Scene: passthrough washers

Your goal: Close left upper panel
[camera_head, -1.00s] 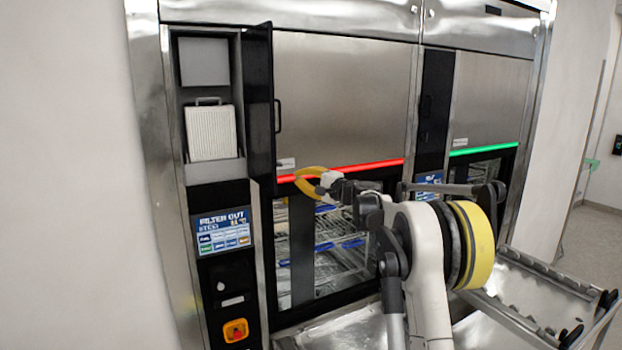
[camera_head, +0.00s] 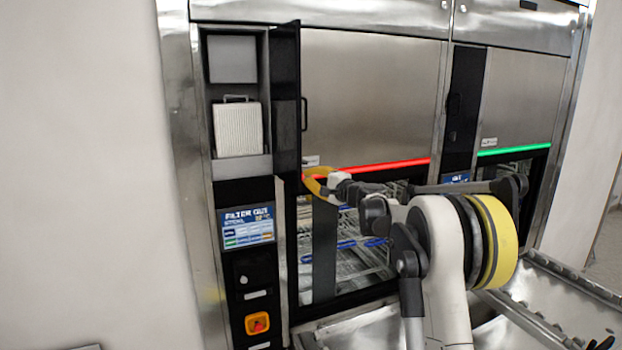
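The left upper panel (camera_head: 287,105) is a narrow dark door. It stands swung open at the right side of its compartment, with a small black handle on its right side. The open compartment shows a white pleated filter (camera_head: 238,129) with a handle on top, below a grey square.
The left washer's steel door (camera_head: 372,95) is behind my gripper, with a red light strip (camera_head: 385,165) below it. A second washer with a green strip (camera_head: 513,150) stands right.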

